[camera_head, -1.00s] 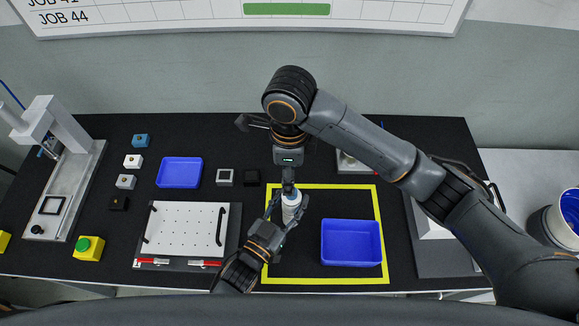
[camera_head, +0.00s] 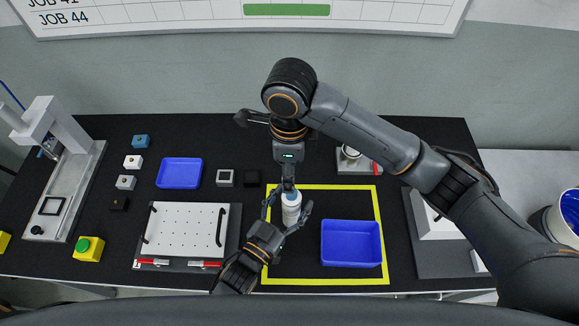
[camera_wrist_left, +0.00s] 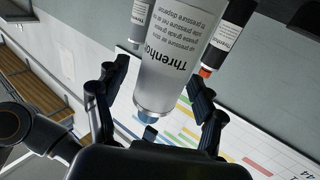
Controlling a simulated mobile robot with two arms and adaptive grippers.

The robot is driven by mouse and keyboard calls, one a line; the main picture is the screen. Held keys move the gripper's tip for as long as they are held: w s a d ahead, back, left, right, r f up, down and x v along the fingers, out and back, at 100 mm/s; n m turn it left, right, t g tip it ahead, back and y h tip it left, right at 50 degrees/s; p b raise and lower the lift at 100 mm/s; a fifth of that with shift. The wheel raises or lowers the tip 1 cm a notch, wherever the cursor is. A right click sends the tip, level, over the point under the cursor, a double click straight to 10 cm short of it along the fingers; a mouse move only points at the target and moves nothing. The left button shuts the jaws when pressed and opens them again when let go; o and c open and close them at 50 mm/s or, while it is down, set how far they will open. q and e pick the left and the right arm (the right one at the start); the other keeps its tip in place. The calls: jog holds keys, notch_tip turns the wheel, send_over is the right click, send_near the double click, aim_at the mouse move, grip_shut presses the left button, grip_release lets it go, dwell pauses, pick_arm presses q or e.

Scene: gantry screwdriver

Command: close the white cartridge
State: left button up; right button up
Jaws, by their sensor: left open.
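The white cartridge (camera_head: 291,209) stands upright inside the yellow outline, with blue at its top. In the left wrist view the cartridge (camera_wrist_left: 173,62) appears upside down, with a label and a blue end (camera_wrist_left: 149,133). My left gripper (camera_head: 287,210) is open, with a finger on each side of the cartridge. In the wrist view gaps show between its fingers (camera_wrist_left: 153,100) and the cartridge. My right gripper (camera_head: 288,182) points down right above the cartridge's top. Its fingers are too small and dark to tell whether they are shut or touch the top.
A blue bin (camera_head: 351,243) stands right of the cartridge. A white perforated plate (camera_head: 184,225) with black handles lies to the left, near a small blue tray (camera_head: 179,172). Other labelled tubes (camera_wrist_left: 228,35) show partly in the wrist view. A fixture (camera_head: 349,158) stands behind.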

pick_arm(q)
jog(key=v, duration=1.2)
jog(key=shift+f, duration=0.1)
